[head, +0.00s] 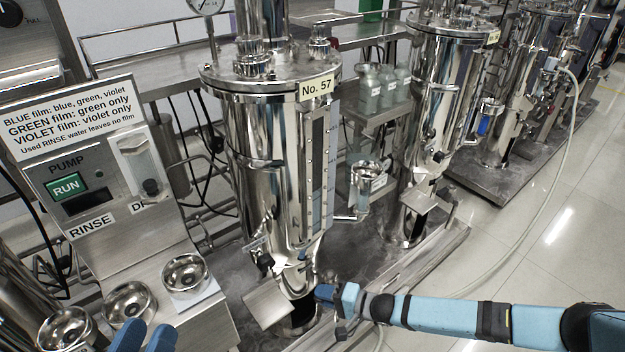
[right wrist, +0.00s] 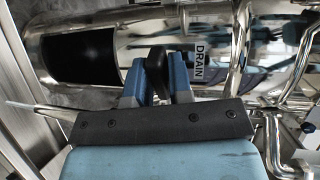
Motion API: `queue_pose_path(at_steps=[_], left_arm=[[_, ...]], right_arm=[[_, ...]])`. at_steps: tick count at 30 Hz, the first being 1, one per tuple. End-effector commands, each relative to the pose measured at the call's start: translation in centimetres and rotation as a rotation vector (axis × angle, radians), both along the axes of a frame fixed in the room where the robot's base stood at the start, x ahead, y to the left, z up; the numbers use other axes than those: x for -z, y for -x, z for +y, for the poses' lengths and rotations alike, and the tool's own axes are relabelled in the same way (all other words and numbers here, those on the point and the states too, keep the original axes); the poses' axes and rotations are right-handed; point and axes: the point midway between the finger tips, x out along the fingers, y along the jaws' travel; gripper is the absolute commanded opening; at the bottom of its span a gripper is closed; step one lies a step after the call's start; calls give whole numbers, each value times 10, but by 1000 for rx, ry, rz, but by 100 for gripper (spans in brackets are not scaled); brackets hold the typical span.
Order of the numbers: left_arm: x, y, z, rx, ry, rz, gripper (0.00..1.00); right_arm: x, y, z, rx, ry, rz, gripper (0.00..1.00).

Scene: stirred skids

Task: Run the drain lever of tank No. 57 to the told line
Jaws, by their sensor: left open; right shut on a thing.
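Tank No. 57 (head: 265,160) is a tall polished steel vessel in the middle of the head view, with its number plate (head: 317,88) near the top. A narrow sight glass with a scale (head: 318,165) runs down its right side; its marks are too small to read. In the right wrist view, the black drain lever (right wrist: 157,68) stands between the blue fingers of my right gripper (right wrist: 156,85), beside a DRAIN label (right wrist: 199,62). My right gripper (head: 326,292) is shut on the lever at the tank's foot. My left gripper (head: 142,338) is open and empty at the bottom left.
A rinse pump panel (head: 100,190) with a green RUN button (head: 65,186) stands left. Several steel bowls, one here (head: 185,273), sit before it. A small cup (head: 365,178) hangs right of the tank. Another tank (head: 440,100) stands behind right. Floor at right is mostly clear, crossed by a hose (head: 548,200).

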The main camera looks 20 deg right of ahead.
Motion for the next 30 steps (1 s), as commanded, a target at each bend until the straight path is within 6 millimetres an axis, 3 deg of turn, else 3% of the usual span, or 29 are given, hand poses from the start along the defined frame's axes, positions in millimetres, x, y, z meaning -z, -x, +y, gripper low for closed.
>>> queue_pose_path(at_steps=[1,5,18,30], left_arm=[[18,-1,-10,9,7,34,43],[18,-1,-10,9,7,34,43],[-29,-1,-9,9,7,30,43],[-34,-1,-7,8,3,24,43]], right_arm=[[3,0,0,0,0,0,0],[3,0,0,0,0,0,0],[-1,-11,15,250,-3,5,0],[1,-13,15,284,2,3,0]])
